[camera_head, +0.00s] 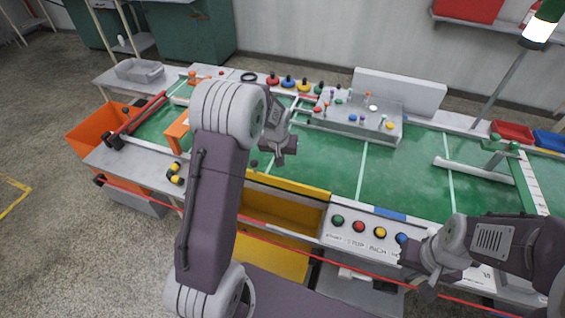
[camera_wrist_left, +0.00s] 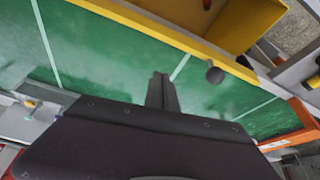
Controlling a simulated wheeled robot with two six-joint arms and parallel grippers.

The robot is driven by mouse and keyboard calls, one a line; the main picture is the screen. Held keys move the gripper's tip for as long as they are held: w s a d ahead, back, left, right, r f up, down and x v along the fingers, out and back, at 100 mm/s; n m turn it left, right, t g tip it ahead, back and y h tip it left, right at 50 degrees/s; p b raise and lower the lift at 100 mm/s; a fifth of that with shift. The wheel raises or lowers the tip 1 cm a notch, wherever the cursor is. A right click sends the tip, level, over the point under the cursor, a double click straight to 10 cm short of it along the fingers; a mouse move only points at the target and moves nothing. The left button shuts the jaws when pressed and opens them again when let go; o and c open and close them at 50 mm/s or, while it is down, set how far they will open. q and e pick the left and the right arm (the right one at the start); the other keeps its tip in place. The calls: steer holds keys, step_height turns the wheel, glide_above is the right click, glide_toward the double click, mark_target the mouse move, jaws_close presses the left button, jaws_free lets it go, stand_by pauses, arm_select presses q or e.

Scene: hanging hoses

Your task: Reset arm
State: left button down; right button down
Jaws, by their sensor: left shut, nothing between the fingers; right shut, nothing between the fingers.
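My left arm rises through the middle of the head view and bends over the green bench top. Its gripper (camera_head: 286,155) hangs above the bench, partly hidden behind its own wrist. In the left wrist view the two fingers (camera_wrist_left: 162,90) are pressed together with nothing between them. My right arm comes in from the right edge of the head view. Its gripper (camera_head: 418,278) is in front of the bench's button panel, shut and empty, and covers part of the panel.
The green bench (camera_head: 400,178) carries a grey box with coloured knobs (camera_head: 362,118). A yellow bin (camera_head: 285,208) sits in its front, beside a panel of coloured buttons (camera_head: 358,227). An orange bin (camera_head: 92,135) is at left. A red hose (camera_head: 290,246) runs across the front.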

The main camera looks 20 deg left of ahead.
arm_select(q)
steer(key=s+d+r+m+p, duration=0.1)
steer(key=s+d+r, duration=0.4)
steer(key=s+r, duration=0.2)
steer(key=s+d+f+g, duration=0.1)
steer(key=s+f, duration=0.1)
steer(key=s, duration=0.5)
steer(key=s+d+f+m+g+h, duration=0.1)
steer(key=s+f, duration=0.1)
steer(key=s, duration=0.6)
steer(key=shift+s+m+g+p, duration=0.25)
steer(key=shift+m+g+p, duration=0.05)
steer(key=shift+g, duration=0.1)
arm_select(e)
steer(key=shift+w+r, duration=0.45)
steer(key=shift+r, duration=0.25)
